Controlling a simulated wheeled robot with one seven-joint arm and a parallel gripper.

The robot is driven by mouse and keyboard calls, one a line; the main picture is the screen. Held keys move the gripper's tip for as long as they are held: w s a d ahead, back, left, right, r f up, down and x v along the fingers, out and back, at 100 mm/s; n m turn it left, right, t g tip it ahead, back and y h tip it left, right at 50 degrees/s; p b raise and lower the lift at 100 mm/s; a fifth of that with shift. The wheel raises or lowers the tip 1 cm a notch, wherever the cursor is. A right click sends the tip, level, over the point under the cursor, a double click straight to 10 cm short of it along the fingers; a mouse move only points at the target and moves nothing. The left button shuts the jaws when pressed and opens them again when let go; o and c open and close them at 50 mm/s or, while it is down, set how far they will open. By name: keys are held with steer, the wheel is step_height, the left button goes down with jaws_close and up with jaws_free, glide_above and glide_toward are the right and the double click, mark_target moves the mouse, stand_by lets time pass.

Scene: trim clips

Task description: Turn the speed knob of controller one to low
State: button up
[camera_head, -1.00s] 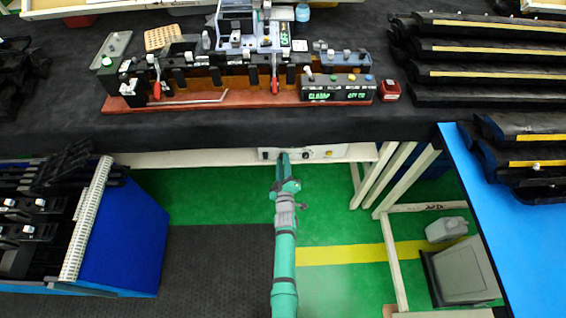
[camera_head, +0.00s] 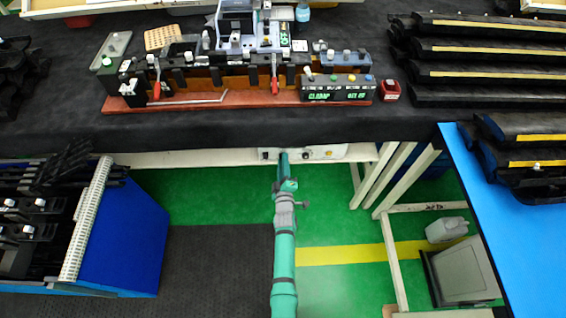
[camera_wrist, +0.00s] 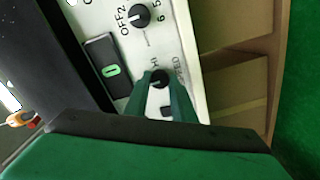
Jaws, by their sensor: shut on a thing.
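A white control panel (camera_head: 330,152) sits under the front edge of the table. In the wrist view the panel (camera_wrist: 190,60) carries a small black knob (camera_wrist: 160,77) with the printed words SPEED and HI beside it. My gripper (camera_wrist: 168,92) is shut on this speed knob, one green finger on each side. In the head view my gripper (camera_head: 283,158) reaches the panel from below. The fingers hide part of the knob and its markings, so I cannot read its setting or the controller's number.
A larger black numbered dial (camera_wrist: 139,15) and a dark rocker switch with a green mark (camera_wrist: 108,71) are close to the speed knob. Pale table legs (camera_head: 385,175) stand right of my arm. A blue bin (camera_head: 135,235) stands at left.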

steer(key=o, duration=1.1)
steer(key=shift+c, duration=0.2)
steer(key=s, duration=1.1)
steer(key=shift+d+r, duration=0.15)
steer(key=shift+d, duration=0.1)
